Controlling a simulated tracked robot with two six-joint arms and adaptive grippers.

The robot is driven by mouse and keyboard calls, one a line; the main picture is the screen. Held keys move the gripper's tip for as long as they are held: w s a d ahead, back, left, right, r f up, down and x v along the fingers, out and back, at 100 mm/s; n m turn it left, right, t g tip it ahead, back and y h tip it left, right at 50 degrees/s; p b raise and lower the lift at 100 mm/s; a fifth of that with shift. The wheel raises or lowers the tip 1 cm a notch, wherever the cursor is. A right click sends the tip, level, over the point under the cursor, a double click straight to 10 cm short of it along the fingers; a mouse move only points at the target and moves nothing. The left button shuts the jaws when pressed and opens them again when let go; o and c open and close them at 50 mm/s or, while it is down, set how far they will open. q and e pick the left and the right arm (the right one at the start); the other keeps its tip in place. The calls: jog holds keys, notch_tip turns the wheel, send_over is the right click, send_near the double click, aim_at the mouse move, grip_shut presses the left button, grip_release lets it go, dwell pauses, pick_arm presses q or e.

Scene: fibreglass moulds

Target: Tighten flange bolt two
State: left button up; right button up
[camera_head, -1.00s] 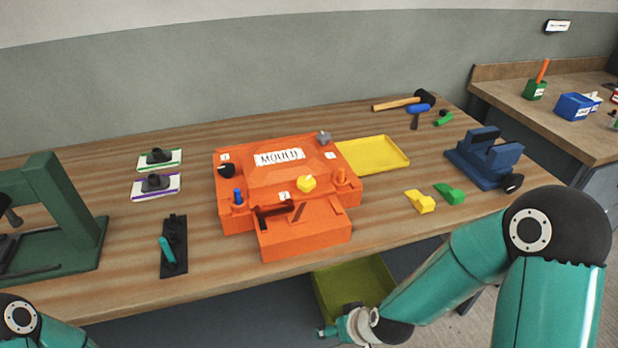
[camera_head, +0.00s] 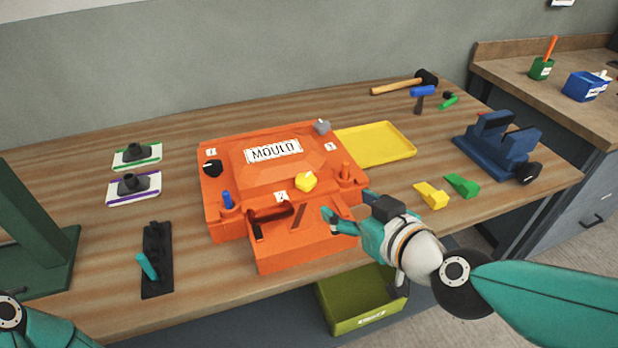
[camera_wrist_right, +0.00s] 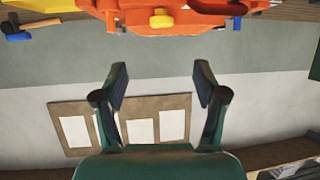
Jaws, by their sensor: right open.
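The orange mould (camera_head: 235,150), labelled MOULD, sits mid-bench. A yellow knob-like bolt head (camera_head: 305,182) stands on its front edge beside the plate marked 2 (camera_head: 281,197); the head also shows at the top of the right wrist view (camera_wrist_right: 161,18). A black knob (camera_head: 212,168) is at the left and a grey one (camera_head: 323,127) at the back right. A dark red handled tool (camera_head: 268,214) lies on the front block. My right gripper (camera_head: 346,207) is open and empty, at the mould's front right, apart from the yellow head. My left gripper is out of view.
A blue peg (camera_head: 227,201) and an orange peg (camera_head: 345,173) stand on the mould. A yellow tray (camera_head: 375,144) lies behind right. Yellow (camera_head: 431,195) and green wedges (camera_head: 462,186) and a blue vice-like stand (camera_head: 495,145) are right. An olive bin (camera_head: 350,318) is below the bench edge.

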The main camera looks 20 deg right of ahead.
aim_at(307, 180)
jog(key=b+x, duration=0.1)
jog(key=x, duration=1.3)
jog(key=shift+a, duration=0.1)
jog(key=shift+x, duration=0.8)
jog(key=shift+r, duration=0.1)
jog(key=c, duration=1.1)
jog(key=shift+a+r+m+h+p, duration=0.2)
jog(key=shift+m+h+p, duration=0.35)
jog(key=shift+p, duration=0.6)
jog(key=shift+d+f+m+h, duration=0.15)
jog(key=shift+m+h, duration=0.1)
jog(key=shift+h, duration=0.2)
jog(key=shift+f, duration=0.1)
